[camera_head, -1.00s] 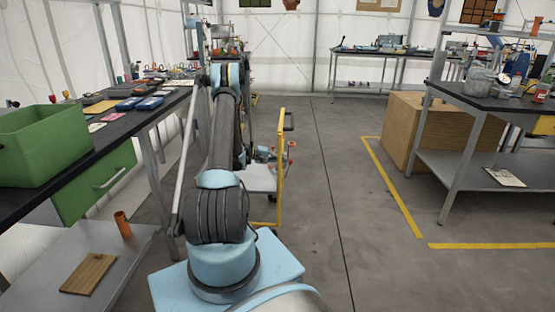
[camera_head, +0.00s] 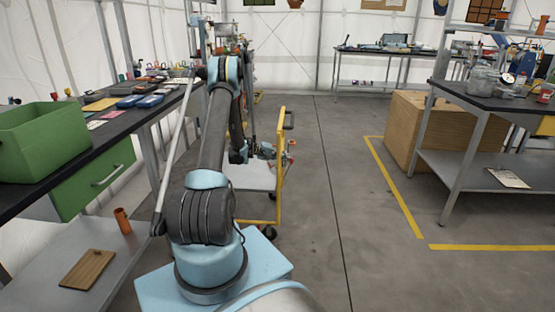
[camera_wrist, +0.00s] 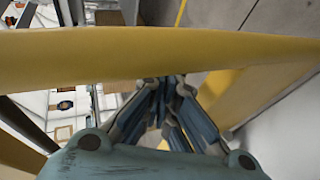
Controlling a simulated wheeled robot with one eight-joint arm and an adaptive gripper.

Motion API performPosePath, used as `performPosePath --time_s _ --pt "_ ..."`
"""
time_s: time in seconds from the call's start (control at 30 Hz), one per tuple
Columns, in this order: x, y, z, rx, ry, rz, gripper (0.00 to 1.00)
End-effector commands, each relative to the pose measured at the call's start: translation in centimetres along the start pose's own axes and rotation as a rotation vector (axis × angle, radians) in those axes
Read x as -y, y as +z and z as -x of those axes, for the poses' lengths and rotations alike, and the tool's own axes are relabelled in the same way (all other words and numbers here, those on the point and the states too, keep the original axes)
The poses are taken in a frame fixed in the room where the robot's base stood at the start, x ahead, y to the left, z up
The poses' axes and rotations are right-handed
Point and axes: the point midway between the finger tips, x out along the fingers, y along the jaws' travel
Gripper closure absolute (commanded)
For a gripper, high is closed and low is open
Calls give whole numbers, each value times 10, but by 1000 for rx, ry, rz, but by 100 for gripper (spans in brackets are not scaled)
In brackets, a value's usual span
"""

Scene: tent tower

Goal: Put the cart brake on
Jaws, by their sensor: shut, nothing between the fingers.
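The cart stands past my arm in the head view, with a yellow tube frame (camera_head: 280,185), a pale deck (camera_head: 258,180) and dark casters (camera_head: 270,222). In the wrist view my gripper (camera_wrist: 172,88) is shut and empty. A thick yellow bar (camera_wrist: 90,62) crosses in front of it, and the fingertips end at the bar's lower edge; I cannot tell if they touch. I cannot make out the brake.
A black-topped bench (camera_head: 150,115) with a green bin (camera_head: 45,140) runs along the left. At right are a wooden crate (camera_head: 408,125) and a metal workbench (camera_head: 460,180). The grey floor (camera_head: 330,190) between the cart and the yellow floor line is clear.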

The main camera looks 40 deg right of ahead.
Motion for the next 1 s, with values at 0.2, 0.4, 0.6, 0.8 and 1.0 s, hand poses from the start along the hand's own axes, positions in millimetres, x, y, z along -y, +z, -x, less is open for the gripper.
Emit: performPosePath --time_s 0.2,0.4,0.6,0.8,1.0 --pt "0 0 -1 1 0 -1 100" --pt "-1 -1 -1 2 0 -1 100" --pt "-2 -11 11 3 0 0 100" --pt "-2 -18 42 4 0 -1 100" --pt "1 -18 82 4 0 0 100"
